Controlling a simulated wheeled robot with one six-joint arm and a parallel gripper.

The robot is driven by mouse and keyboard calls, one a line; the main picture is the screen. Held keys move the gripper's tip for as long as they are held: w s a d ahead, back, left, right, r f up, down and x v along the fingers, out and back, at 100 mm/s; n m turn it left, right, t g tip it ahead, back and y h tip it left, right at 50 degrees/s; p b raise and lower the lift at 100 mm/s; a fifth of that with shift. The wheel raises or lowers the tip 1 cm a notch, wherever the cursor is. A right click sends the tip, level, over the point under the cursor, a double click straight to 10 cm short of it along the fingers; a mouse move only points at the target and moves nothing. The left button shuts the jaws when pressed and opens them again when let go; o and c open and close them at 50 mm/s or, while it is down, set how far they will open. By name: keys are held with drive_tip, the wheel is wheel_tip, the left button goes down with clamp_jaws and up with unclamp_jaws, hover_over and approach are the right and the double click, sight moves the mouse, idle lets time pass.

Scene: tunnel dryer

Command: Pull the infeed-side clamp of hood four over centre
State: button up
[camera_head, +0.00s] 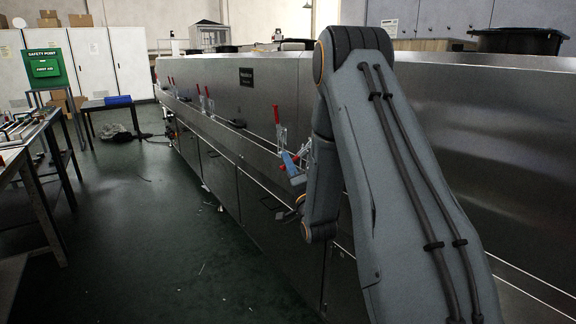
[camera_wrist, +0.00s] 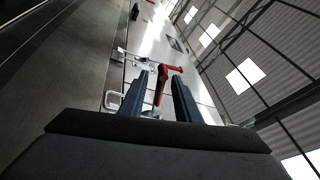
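A toggle clamp with a red handle (camera_wrist: 160,87) stands between the two blue fingers of my gripper (camera_wrist: 158,98) in the wrist view. The fingers are open, with a gap visible on each side of the handle. A second red piece (camera_wrist: 176,69) shows just beyond, near the fingertips; I cannot tell whether it belongs to the same clamp. In the head view my gripper (camera_head: 290,164) is beside the dryer's front, partly hidden by my arm. An upright red-handled clamp (camera_head: 277,115) stands just left of it. No hood number is readable.
The long steel dryer (camera_head: 245,100) runs away to the left, with more red-handled clamps (camera_head: 207,92) and dark handles (camera_head: 237,123) along its front. A workbench (camera_head: 30,130) stands at the left. The green floor (camera_head: 150,230) between is mostly clear.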

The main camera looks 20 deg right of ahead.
drive_tip(key=shift+w+r, duration=0.1)
drive_tip(key=shift+w, duration=0.2)
clamp_jaws()
drive_tip(key=shift+a, duration=0.15)
